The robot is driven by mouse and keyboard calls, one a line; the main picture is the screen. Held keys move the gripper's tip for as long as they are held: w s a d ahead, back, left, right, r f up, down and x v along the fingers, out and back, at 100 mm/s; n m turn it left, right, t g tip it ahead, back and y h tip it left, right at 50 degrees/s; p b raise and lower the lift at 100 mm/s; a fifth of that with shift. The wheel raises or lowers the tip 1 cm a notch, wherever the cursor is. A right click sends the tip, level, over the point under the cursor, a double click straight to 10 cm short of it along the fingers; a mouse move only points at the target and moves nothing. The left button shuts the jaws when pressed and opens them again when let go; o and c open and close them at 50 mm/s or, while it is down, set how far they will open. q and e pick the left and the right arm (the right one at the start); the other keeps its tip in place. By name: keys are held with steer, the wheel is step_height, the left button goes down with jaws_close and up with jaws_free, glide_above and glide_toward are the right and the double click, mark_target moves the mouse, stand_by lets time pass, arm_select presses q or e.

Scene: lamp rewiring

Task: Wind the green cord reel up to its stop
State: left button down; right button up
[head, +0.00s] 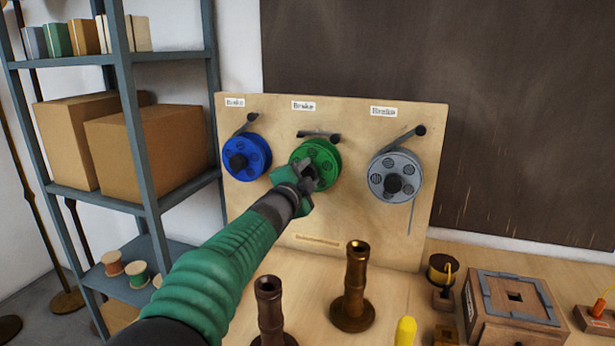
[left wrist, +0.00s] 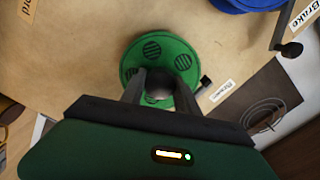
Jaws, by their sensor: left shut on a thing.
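The green cord reel (head: 322,157) is mounted in the middle of an upright wooden board (head: 345,225), with a label reading "Brake" and a dark brake lever (head: 320,135) above it. My left gripper (head: 307,177) reaches up to the reel's front. In the left wrist view the green reel (left wrist: 178,52) faces the camera, and the left gripper (left wrist: 158,92) is shut on the dark knob (left wrist: 157,97) at the reel's front. The fingers hide part of the knob. My right gripper is not in view.
A blue reel (head: 257,152) is left of the green one and a grey reel (head: 405,171) right, each with its own brake lever. Two brown lamp stems (head: 354,290) stand on the bench below, near my left arm. A wooden box (head: 507,305) is at right; shelves (head: 180,190) stand at left.

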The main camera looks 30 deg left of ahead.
arm_select(q)
steer(key=shift+f, duration=0.25)
steer(key=c, duration=1.3)
jaws_free()
steer(key=o, duration=0.4)
steer(key=shift+w+d, duration=0.1)
steer(key=shift+w, duration=0.05)
steer(key=shift+r, duration=0.1)
steer(key=v, duration=1.7)
steer(key=shift+b, duration=0.35)
